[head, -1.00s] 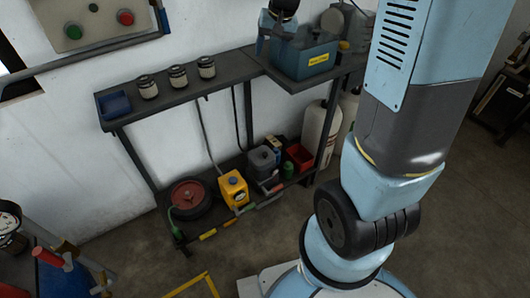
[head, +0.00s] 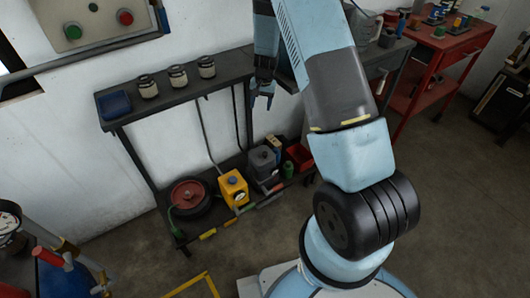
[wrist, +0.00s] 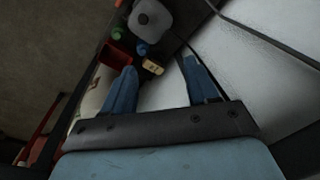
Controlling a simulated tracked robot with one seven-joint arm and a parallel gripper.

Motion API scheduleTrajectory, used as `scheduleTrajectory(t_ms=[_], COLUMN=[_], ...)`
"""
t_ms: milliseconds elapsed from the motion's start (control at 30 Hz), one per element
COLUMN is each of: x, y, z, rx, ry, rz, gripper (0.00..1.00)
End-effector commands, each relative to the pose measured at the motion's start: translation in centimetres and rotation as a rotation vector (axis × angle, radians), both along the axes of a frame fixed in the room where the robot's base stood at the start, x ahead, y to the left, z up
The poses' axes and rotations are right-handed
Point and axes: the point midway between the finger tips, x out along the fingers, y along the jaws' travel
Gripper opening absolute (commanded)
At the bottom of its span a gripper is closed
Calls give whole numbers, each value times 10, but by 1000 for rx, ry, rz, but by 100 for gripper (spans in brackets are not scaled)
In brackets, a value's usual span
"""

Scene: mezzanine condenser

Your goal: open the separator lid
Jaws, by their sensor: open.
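The separator lid cannot be made out in either view now. The blue box with a yellow label, seen on the right part of the bench earlier, is hidden behind my arm in the head view. My gripper (head: 262,97) hangs in front of the bench edge, pointing down, with its fingers apart and nothing between them. In the wrist view my gripper (wrist: 160,80) shows two blue fingers spread over the lower shelf and the white wall.
The bench (head: 225,70) carries several jars (head: 178,77) and a blue bin (head: 115,104). Its lower shelf holds a yellow canister (head: 233,187), a grey canister (head: 262,162), a red bin (head: 300,157) and a reel (head: 188,196). A red cart (head: 440,45) stands right.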

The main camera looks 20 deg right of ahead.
Motion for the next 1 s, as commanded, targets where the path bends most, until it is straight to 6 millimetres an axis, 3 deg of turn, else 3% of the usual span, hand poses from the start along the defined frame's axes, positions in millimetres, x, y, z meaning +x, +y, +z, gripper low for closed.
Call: scheduleTrajectory(t_ms=[33, 200, 400, 533, 767, 1000], x=[1, 3, 1, -1, -2, -2], y=[-1, -6, -13, -15, -16, -16], z=[-19, -77, -133, -153, -169, -204], rx=[-8, -34, -65, -77, -81, -80], ry=[14, 45, 71, 80, 84, 83], rz=[-8, -32, -55, -63, -66, -65], gripper=[59, 59, 59, 59, 59, 59])
